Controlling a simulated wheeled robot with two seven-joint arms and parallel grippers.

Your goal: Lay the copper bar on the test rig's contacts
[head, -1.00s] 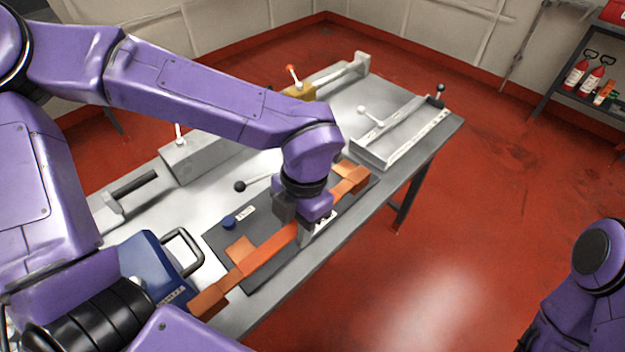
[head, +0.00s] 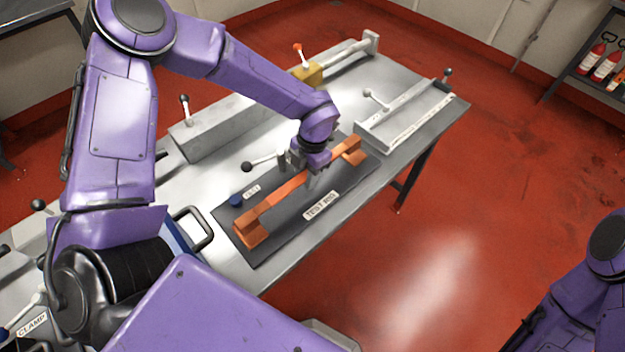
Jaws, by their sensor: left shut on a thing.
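The orange-brown copper bar (head: 277,195) is in the head view, running diagonally over the dark test rig (head: 268,241). Its ends are over the two copper contacts, the near-left contact (head: 251,238) and the far-right contact (head: 356,157). I cannot tell whether the bar touches them or is slightly above. My left gripper (head: 313,179) is shut on the bar right of its middle, pointing down. The wrist hides part of the bar. My right arm shows at the lower right edge, but its gripper is out of view.
A grey block with a handle (head: 210,135) stands behind. A tray-like fixture (head: 405,122) sits to the right. The table's front edge runs close to the rig.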

